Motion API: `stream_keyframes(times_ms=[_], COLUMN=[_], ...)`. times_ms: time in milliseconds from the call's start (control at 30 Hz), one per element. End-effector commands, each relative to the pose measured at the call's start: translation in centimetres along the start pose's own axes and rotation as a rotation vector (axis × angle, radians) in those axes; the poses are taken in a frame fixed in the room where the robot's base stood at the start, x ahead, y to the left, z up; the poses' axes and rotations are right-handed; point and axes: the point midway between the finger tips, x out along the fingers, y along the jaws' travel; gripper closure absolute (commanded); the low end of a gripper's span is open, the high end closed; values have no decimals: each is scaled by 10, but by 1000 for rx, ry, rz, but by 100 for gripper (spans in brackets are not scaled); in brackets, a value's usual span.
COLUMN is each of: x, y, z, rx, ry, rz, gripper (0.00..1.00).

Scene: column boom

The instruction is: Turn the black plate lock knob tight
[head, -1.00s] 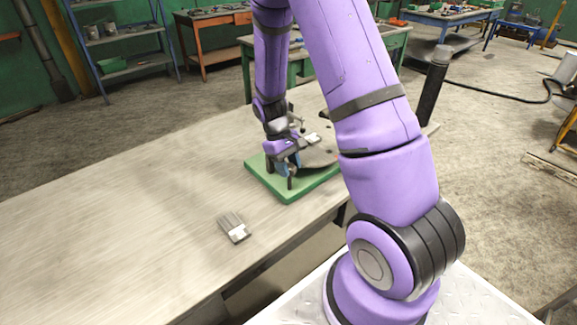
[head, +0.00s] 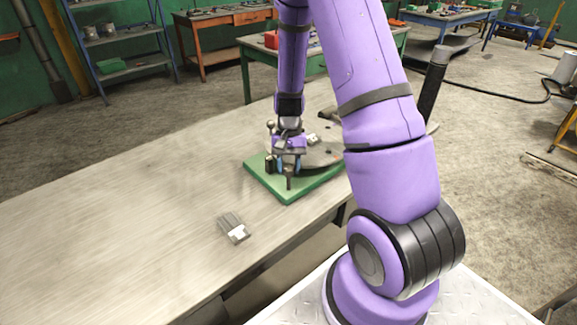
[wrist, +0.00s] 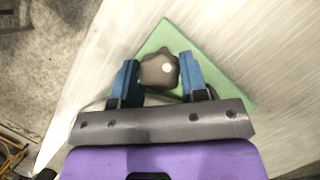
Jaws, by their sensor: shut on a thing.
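The dark lock knob (wrist: 158,72) shows in the wrist view between the two blue fingers of my gripper (wrist: 158,76). It is a lobed knob with a small bright spot on its top. The gripper is shut on it, one finger at each side. In the head view my gripper (head: 288,166) points down over the near left part of the green base (head: 262,182). A round grey plate (head: 322,158) lies on that base, partly hidden by my arm. The knob cannot be made out clearly in the head view.
A flat brush-like item (head: 233,228) lies on the workbench (head: 120,235) near its front edge. The bench is clear to the left. A dark upright cylinder (head: 433,85) stands beyond my arm on the right. Other tables and a blue shelf (head: 120,45) stand well behind.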

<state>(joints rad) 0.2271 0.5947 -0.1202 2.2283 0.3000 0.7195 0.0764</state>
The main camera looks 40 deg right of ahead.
Motion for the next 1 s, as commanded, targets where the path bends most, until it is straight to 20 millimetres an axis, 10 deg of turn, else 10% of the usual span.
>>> stream_keyframes(times_ms=[733, 767, 833, 1000], x=[0, 0, 0, 0], y=[0, 0, 0, 0], z=[0, 0, 0, 0], rx=[79, 79, 79, 78], ry=[2, 2, 2, 1], rz=[-33, -33, -33, -33], gripper=[84, 56, 40, 36])
